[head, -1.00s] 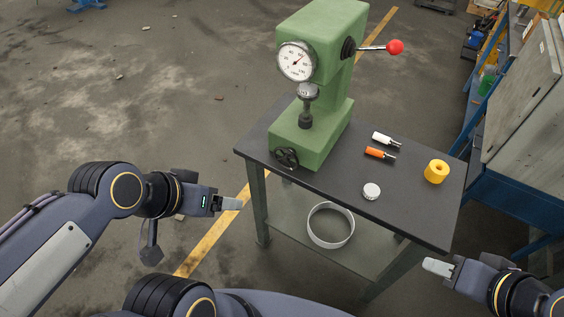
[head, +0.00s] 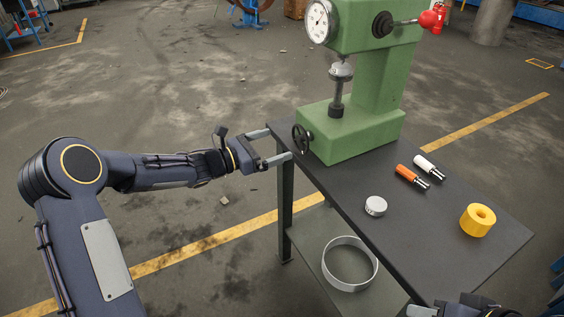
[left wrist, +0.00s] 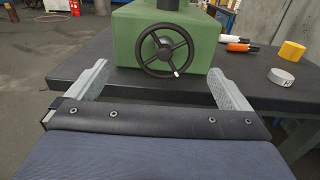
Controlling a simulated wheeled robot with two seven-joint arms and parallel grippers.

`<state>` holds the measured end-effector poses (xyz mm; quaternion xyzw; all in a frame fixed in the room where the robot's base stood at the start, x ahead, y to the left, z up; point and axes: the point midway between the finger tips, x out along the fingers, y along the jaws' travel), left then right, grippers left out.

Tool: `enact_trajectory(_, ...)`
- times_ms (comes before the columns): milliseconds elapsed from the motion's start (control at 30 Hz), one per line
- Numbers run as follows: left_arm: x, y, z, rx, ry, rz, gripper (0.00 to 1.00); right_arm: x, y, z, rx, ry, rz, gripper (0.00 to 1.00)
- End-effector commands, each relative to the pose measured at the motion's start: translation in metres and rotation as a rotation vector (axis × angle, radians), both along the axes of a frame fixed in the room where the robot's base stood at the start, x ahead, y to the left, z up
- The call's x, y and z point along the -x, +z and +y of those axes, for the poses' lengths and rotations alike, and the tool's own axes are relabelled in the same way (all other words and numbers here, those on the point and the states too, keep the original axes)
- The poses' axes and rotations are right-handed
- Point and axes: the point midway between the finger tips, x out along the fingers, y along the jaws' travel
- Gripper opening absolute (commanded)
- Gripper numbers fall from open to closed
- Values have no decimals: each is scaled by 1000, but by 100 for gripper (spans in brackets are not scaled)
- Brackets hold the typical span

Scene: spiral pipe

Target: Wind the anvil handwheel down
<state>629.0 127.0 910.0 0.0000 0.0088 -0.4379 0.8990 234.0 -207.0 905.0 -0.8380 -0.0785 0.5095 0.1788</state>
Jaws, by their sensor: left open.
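The black anvil handwheel (head: 301,140) is on the front face of the green hardness tester's base (head: 352,131). In the left wrist view the handwheel (left wrist: 164,50) shows its spokes and a small pale-tipped handle at its lower right. My left gripper (head: 275,146) is open, pointing at the handwheel from the left. In the left wrist view its two fingers (left wrist: 160,84) stand wide apart on either side of the wheel, short of it and not touching. The anvil (head: 341,71) sits on its screw above the base, under the dial. Part of my right gripper (head: 424,311) shows at the bottom edge.
A metal ring (head: 350,264) rests on the lower shelf.

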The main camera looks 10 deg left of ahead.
Motion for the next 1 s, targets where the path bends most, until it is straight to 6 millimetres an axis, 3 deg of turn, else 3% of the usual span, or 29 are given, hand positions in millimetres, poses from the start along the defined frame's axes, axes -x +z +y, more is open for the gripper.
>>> enact_trajectory(167,-4,-7,-14,-21,-42,-59,100,0,0,0,0,0,0,36)
enact_trajectory(533,-37,-6,-59,-19,-39,-54,100,0,12,0,0,0,-1,36)
enact_trajectory(967,-44,-7,-68,-21,-36,-53,100,0,13,0,0,0,0,36)
enact_trajectory(1000,-44,-7,-68,-21,-36,-53,95,0,13,0,0,0,0,36)
